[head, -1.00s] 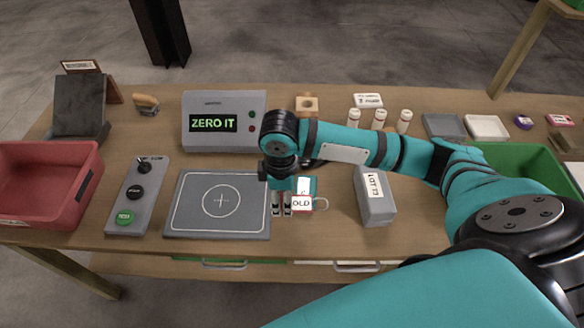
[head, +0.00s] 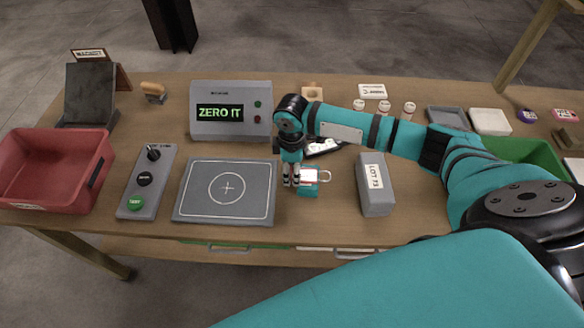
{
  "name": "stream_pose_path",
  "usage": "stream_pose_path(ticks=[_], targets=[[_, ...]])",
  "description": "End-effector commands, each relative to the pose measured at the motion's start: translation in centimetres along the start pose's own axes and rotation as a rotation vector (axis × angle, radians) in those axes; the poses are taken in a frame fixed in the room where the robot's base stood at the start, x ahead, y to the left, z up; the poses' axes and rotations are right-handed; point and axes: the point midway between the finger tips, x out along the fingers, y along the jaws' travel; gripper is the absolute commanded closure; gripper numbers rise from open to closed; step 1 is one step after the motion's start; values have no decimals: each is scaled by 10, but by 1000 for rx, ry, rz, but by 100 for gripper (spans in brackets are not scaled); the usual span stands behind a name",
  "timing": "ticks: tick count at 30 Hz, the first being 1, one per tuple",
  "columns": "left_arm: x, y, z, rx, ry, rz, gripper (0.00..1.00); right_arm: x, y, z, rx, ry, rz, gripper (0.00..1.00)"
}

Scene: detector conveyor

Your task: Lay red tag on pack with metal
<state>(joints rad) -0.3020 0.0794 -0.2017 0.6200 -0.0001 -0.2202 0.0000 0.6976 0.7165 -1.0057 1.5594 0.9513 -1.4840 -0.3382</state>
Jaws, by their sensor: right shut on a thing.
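My right gripper (head: 291,184) points down just right of the grey square plate and is shut on the red tag. The tag (head: 310,175), a white card with a red edge and a pale loop on its right, extends from the fingers over a small teal pack (head: 309,190). I cannot tell whether the tag touches the pack. The pack lies on the table, partly hidden by the tag and fingers; its contents do not show. My left gripper is out of view.
The grey plate (head: 205,211) with a circle mark lies left of the gripper. A grey "LOT" block (head: 377,200) stands to the right. A screen unit (head: 231,96) reads "ZERO IT". A red bin (head: 90,175) is at left, a green bin (head: 540,152) at right.

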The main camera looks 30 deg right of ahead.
Motion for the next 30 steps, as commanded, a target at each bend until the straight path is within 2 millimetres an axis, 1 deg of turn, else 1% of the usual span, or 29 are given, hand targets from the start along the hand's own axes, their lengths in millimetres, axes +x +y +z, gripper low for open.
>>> stream_pose_path(ticks=[3, 4, 9, 17, 20, 23, 30], targets=[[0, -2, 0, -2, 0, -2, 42, 2, 0, 0, 0, 0, -1, 74], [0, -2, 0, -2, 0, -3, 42, 3, 0, 0, 0, 0, 0, 51], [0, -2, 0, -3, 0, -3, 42, 2, 0, 0, 0, 0, 0, 29], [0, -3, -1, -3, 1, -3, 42, 2, 0, 0, 0, 0, 0, 29], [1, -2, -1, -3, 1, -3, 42, -3, 0, 0, 0, 1, 1, 29], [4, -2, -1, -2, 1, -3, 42, -16, 1, -1, -1, 3, 2, 29], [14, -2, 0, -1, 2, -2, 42, -68, 1, -1, -1, 4, 3, 29]])
